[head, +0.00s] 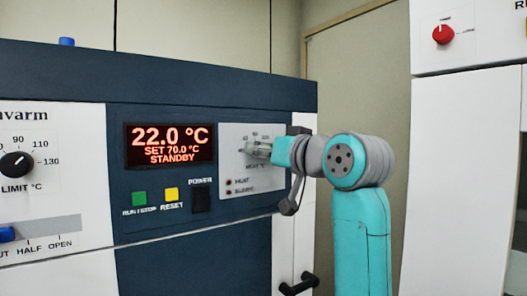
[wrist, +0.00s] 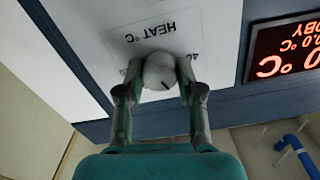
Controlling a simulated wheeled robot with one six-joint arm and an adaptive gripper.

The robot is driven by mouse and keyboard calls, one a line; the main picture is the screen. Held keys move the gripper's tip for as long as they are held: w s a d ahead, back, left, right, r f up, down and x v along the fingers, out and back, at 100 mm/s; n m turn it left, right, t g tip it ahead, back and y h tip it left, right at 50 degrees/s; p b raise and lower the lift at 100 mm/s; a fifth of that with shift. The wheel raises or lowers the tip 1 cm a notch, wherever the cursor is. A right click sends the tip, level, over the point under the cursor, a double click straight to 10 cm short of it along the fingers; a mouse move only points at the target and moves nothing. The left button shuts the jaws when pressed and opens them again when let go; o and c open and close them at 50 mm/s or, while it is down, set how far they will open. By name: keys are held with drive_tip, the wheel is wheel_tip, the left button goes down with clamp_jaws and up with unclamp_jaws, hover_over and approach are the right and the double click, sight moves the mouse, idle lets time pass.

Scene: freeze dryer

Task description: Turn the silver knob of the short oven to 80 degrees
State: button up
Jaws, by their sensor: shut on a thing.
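The short oven has a dark blue front (head: 220,240) and a red-lit display (head: 169,145) reading 22.0 °C, SET 70.0 °C, STANDBY. The silver knob (wrist: 159,70) sits on the white HEAT °C panel (head: 232,132). My gripper (head: 258,149) reaches in from the right and is shut on the knob, one finger on each side in the wrist view (wrist: 160,76). A short dark mark shows on the knob's face. In the head view my fingers mostly hide the knob and part of the dial scale.
Green (head: 139,198), yellow (head: 171,194) and black POWER (head: 201,200) buttons sit below the display. A white cabinet with a red knob (head: 443,34) stands at right. A dark handle (head: 298,284) sticks out below my arm.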

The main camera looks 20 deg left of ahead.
drive_tip(key=shift+f+m, duration=0.1)
drive_tip(key=shift+m, duration=1.9)
drive_tip(key=o, duration=1.2)
drive_tip(key=shift+c, duration=0.2)
drive_tip(key=v, duration=1.2)
drive_tip(key=shift+f, duration=0.1)
